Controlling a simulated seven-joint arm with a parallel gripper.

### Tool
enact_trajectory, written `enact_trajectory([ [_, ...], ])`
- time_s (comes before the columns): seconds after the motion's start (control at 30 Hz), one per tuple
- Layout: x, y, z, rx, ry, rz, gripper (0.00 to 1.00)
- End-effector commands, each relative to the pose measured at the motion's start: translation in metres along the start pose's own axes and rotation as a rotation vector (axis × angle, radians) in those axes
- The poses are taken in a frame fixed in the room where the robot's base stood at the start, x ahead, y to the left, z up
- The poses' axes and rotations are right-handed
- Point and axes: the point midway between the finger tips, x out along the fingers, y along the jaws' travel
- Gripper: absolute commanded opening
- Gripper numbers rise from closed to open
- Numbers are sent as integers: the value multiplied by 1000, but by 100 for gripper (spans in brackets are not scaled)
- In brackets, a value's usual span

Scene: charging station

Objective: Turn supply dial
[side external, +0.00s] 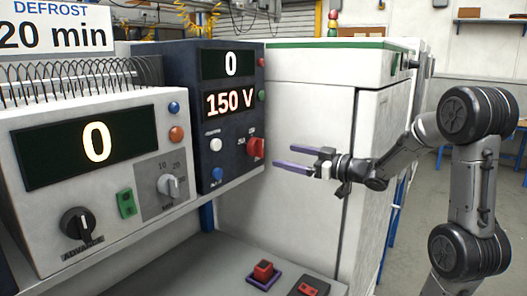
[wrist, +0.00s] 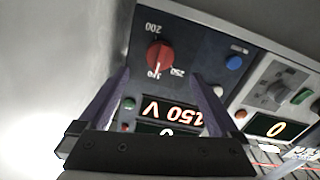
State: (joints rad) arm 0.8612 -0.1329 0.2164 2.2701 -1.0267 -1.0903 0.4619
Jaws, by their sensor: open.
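The red supply dial (side external: 256,147) sits at the lower right of the dark blue supply unit (side external: 188,85), whose display reads 150 V. In the wrist view, the dial (wrist: 160,57) appears upside down with numbers around it. My gripper (side external: 277,157) is open and just right of the dial in the side view, fingers pointing at the panel. In the wrist view, the dial lies ahead of and between the two purple fingertips (wrist: 161,75). No contact with the dial shows.
A white unit (side external: 100,115) with a black ADVANCE knob (side external: 75,223) and a grey dial (side external: 168,185) stands left. A white cabinet (side external: 305,115) is behind my gripper. A red button (side external: 263,270) and a red switch (side external: 308,288) are on the bench below.

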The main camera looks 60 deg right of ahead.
Motion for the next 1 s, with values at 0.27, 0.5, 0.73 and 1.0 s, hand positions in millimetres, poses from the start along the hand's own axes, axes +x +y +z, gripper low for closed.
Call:
enact_trajectory([
  [0.27,55,-1,0,1,0,-4,98],
  [0.5,83,-1,0,0,1,-1,98],
  [0.73,90,0,0,0,0,0,98],
  [1.0,90,0,0,0,0,0,82],
])
